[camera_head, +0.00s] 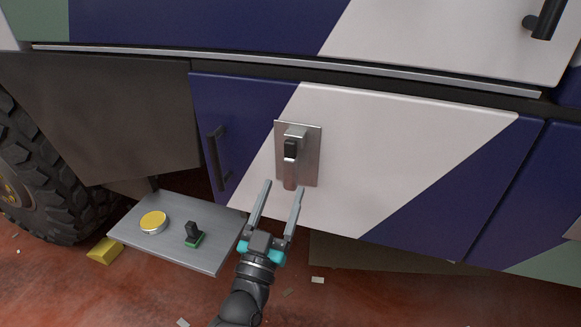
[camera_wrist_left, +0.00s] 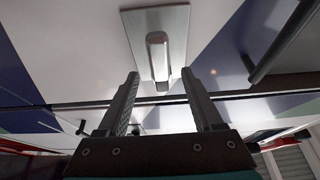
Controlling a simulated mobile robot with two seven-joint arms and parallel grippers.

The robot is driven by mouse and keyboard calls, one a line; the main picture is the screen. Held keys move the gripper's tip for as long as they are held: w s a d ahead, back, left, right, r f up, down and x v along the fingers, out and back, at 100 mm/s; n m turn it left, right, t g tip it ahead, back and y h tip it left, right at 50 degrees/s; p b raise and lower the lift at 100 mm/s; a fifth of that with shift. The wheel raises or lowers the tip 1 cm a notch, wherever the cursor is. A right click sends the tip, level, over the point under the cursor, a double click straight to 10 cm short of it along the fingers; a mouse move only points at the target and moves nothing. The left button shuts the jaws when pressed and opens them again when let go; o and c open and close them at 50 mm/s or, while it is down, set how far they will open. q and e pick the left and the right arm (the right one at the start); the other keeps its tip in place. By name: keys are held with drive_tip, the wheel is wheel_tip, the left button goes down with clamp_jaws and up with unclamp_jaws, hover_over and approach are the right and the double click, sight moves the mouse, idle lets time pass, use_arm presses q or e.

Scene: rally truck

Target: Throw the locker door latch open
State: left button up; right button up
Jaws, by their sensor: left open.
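The latch (camera_head: 290,151) is a small lever with a black part, on a metal plate (camera_head: 312,152). The plate is fixed to the blue and white locker door (camera_head: 400,135). My left gripper (camera_head: 284,187) is open and empty, its two fingers pointing up at the lower part of the latch plate. In the left wrist view the metal latch lever (camera_wrist_left: 158,58) lies between the lines of the open fingertips (camera_wrist_left: 160,74), and beyond them. I cannot tell whether a finger touches it. My right gripper is not in view.
A black handle (camera_head: 218,158) is on the door's left side. A grey metal shelf (camera_head: 205,255) below left bears a yellow round button (camera_head: 153,222) and a black switch (camera_head: 193,234). A big tyre (camera_head: 40,165) stands at the far left. Small scraps lie on the red floor.

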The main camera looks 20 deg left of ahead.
sight(289, 175)
use_arm(q)
drive_tip(key=shift+x, duration=3.15)
drive_tip(key=shift+c, duration=0.2)
clamp_jaws()
